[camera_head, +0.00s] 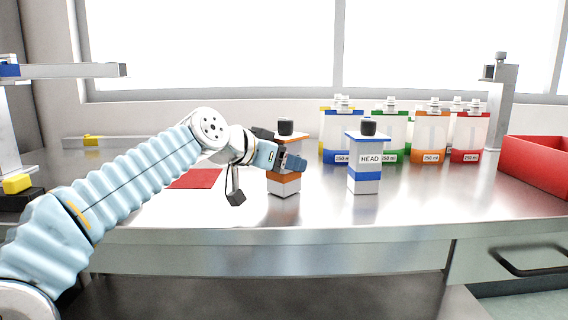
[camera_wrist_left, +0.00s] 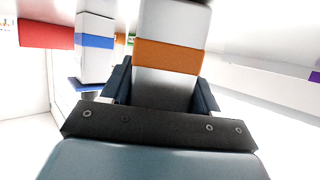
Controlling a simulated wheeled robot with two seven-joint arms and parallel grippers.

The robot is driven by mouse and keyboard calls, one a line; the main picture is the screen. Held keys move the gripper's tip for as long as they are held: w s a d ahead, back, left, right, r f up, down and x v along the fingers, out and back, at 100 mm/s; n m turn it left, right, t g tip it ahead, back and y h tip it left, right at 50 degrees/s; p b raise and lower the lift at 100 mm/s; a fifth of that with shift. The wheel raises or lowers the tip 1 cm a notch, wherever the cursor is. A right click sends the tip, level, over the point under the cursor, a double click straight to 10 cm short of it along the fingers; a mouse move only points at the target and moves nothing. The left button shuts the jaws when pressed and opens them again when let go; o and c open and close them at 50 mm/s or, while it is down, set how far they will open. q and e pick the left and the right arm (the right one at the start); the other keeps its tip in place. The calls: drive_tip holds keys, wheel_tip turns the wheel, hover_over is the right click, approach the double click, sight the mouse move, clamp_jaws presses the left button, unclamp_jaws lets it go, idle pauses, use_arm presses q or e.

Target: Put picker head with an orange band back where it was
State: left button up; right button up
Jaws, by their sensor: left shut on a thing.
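The picker head with an orange band (camera_head: 284,184) is a white block with a black knob on top, upright at the middle of the table. My left gripper (camera_head: 291,162) is shut on it from the left, with dark blue fingers on either side. The left wrist view shows its orange band (camera_wrist_left: 168,56) and white body between the fingers (camera_wrist_left: 160,92). I cannot tell whether its base touches the table. A similar picker head with a blue band (camera_head: 366,172), labelled HEAD, stands apart to its right; it also shows in the left wrist view (camera_wrist_left: 94,58). My right gripper is not in view.
Several colour-banded bottles (camera_head: 431,140) stand behind at the right. A red bin (camera_head: 535,165) is at the far right, near a grey post (camera_head: 499,100). A red mat (camera_head: 195,179) lies behind my left arm. A stand (camera_head: 70,71) is at the far left. The front right tabletop is clear.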

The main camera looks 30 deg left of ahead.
use_arm(q)
drive_tip(key=shift+f, duration=0.15)
drive_tip(key=o, duration=1.5)
drive_tip(key=shift+c, duration=0.2)
drive_tip(key=shift+r, duration=0.25)
drive_tip(key=v, duration=1.2)
drive_tip(key=shift+s+f, duration=0.1)
